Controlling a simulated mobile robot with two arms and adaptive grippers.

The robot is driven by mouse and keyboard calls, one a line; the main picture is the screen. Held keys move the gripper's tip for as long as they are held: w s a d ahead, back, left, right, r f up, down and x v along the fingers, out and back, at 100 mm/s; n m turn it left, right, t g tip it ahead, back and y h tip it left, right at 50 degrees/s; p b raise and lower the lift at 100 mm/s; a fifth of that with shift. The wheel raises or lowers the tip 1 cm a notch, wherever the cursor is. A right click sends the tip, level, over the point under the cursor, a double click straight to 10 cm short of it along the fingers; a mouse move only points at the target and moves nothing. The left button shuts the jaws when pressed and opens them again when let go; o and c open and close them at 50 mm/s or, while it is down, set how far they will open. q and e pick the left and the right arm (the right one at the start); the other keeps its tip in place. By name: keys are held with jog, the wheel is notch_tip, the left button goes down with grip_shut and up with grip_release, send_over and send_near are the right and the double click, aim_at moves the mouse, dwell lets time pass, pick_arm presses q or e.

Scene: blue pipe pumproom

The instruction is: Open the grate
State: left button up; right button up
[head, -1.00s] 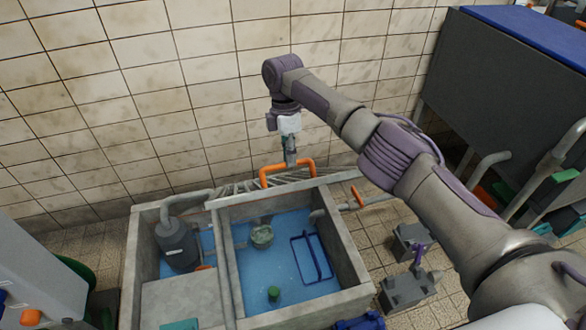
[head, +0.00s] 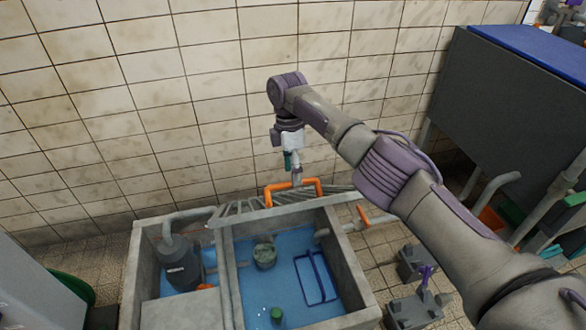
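The grate (head: 240,207) is a grey slatted metal panel at the back of a concrete tank, by the tiled wall. It is raised off the tank, and I see it at a steep angle, so its exact tilt is hard to judge. Its orange handle (head: 313,183) is a U-shaped bar. My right gripper (head: 296,181) reaches down from above onto the middle of this handle. Its fingers look closed around the bar, though they are small in the picture. My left gripper is not in view.
The tank's rim (head: 347,262) surrounds blue water with a blue rectangular frame (head: 314,277) and a green-topped object (head: 277,314) in it. A dark pump (head: 182,263) stands in the left compartment. Grey valve-like blocks (head: 415,309) and a pipe lie to the right. The wall is close behind.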

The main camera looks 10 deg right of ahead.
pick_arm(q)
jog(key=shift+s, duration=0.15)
pick_arm(e)
jog(key=v, duration=0.7)
jog(key=shift+r, duration=0.35)
jog(key=shift+s, duration=0.1)
